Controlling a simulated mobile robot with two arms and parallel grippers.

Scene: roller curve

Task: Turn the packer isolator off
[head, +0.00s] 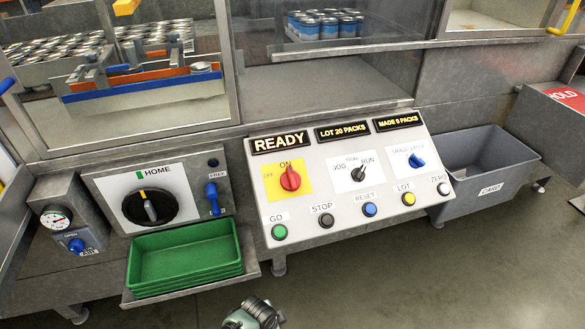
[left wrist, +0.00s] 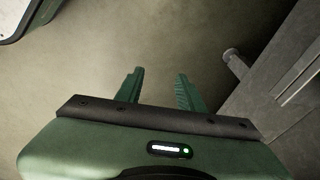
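The packer isolator is a red rotary knob (head: 290,178) on a yellow plate (head: 273,187) at the upper left of the sloped control panel (head: 330,215). The plate carries ON above the knob and OFF to its left. The knob's grip stands roughly upright, towards ON. A small part of one of my arms (head: 253,314) shows at the bottom edge of the head view, well below the panel; its fingers cannot be made out there. In the left wrist view my left gripper (left wrist: 159,88) is open, with nothing between its green fingers. My right gripper is not in view.
Displays read READY (head: 280,143), LOT 20 PACKS and MADE 6 PACKS. A JOG/RUN selector (head: 358,174), a blue selector (head: 416,160) and several push buttons share the panel. Green trays (head: 185,258) and the HOME dial (head: 149,206) are left; a grey bin (head: 480,170) is right.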

